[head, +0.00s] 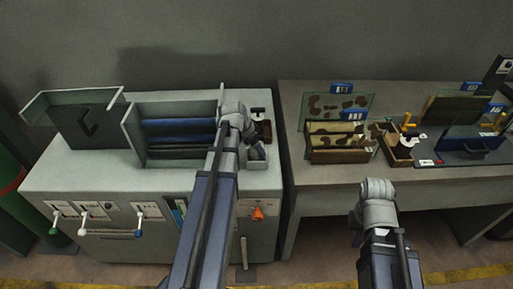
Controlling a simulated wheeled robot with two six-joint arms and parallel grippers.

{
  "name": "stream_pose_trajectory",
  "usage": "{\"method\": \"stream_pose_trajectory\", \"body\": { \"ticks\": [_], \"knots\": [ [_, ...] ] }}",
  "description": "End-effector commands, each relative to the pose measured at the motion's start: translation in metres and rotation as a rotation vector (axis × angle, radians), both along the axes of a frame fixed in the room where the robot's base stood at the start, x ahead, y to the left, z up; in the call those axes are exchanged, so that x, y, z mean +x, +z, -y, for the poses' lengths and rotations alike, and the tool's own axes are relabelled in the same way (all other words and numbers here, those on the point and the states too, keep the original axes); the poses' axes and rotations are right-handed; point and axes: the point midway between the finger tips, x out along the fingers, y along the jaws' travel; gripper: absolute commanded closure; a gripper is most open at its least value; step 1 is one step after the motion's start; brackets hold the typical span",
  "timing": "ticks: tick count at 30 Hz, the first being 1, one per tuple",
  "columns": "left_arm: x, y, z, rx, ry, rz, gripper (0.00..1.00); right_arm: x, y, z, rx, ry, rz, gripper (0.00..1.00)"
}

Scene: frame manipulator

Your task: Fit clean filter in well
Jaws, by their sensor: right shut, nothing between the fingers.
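I cannot tell which thing is the clean filter. Brown-blotched panels (338,106) stand upright on the right bench, and a plain brown panel (454,109) stands farther right. I cannot surely tell which opening is the well; an open grey housing (132,131) with blue and dark bars inside sits on the left cabinet. My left gripper (256,152) is over the cabinet's right end, small and partly hidden by its arm; its jaws are unclear. My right gripper (355,236) is shut and empty, in front of the bench's front edge.
A grey tray (113,106) with a dark notched plate stands at the cabinet's left. Levers (83,222) and an orange knob (258,213) stick out of its front. A wooden box (398,150) and a dark tray (455,157) sit on the bench (325,180). Its front strip is clear.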

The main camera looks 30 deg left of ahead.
Motion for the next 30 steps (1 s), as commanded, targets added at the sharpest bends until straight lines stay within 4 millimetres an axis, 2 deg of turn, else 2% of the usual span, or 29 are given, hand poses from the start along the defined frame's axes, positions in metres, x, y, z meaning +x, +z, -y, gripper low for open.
{"method": "stream_pose_trajectory", "body": {
  "ticks": [8,9,18,30],
  "knots": [
    [0.0000,-0.0011,0.0000,0.000,0.000,0.000,0.97,0.0000,-0.0011,0.0000,0.000,0.000,0.000,1.00],
    [0.0000,-0.0011,0.0001,0.000,0.000,0.000,0.34,0.0000,-0.0011,0.0000,0.000,0.000,0.000,1.00],
    [0.0000,-0.0011,0.0000,0.000,0.000,0.000,0.01,0.0000,-0.0011,0.0000,0.000,0.000,0.000,1.00],
    [-0.0016,0.0042,-0.0004,0.000,0.000,0.000,0.01,0.0000,0.0041,0.0000,0.000,0.000,0.000,1.00]
  ]
}}
